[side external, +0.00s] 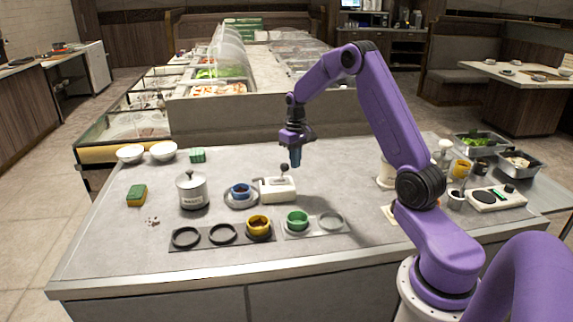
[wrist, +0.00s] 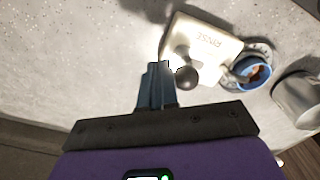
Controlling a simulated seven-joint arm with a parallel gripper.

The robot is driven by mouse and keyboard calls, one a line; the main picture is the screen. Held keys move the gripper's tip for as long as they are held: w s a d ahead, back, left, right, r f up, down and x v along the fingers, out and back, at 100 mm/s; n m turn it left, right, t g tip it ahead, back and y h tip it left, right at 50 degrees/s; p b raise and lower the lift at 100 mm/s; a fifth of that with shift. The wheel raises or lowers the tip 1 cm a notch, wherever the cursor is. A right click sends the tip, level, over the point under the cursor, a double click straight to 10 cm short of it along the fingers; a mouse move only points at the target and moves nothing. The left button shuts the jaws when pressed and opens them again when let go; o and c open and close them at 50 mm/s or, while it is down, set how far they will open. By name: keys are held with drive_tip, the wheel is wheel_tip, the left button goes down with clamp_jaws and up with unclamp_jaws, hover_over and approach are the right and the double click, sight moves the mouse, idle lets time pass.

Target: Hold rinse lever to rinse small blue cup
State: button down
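The white rinse station (side external: 278,191) stands mid-counter, and its "RINSE" lettering shows in the wrist view (wrist: 205,45). Its lever has a dark ball knob (side external: 284,168), which also appears in the wrist view (wrist: 187,77). The small blue cup (side external: 241,190) sits upright on a round grey dish (side external: 229,202) at the station's left; in the wrist view the cup (wrist: 266,72) shows brownish-orange inside. My gripper (side external: 295,163) points down above the station, slightly right of the knob in the side view. Its blue fingers (wrist: 155,66) are together with nothing visible between them, apart from the knob.
A lidded grey pot (side external: 192,191) stands left of the cup. A green-yellow sponge (side external: 136,195) and white bowls (side external: 131,154) are at left.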

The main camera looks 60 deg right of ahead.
drive_tip(key=shift+f, duration=1.05)
drive_tip(key=shift+w+a, duration=0.1)
drive_tip(key=shift+w+a+f, duration=0.1)
drive_tip(key=shift+w+a, duration=0.95)
drive_tip(key=shift+d, duration=0.1)
idle(0.9)
drive_tip(key=shift+s+d, duration=1.7)
drive_tip(key=shift+s, duration=0.05)
wheel_tip(320, 180, up, 8)
hover_over(286, 166)
drive_tip(key=s+d, duration=0.3)
drive_tip(key=d, duration=0.1)
drive_tip(key=shift+w+d, duration=0.15)
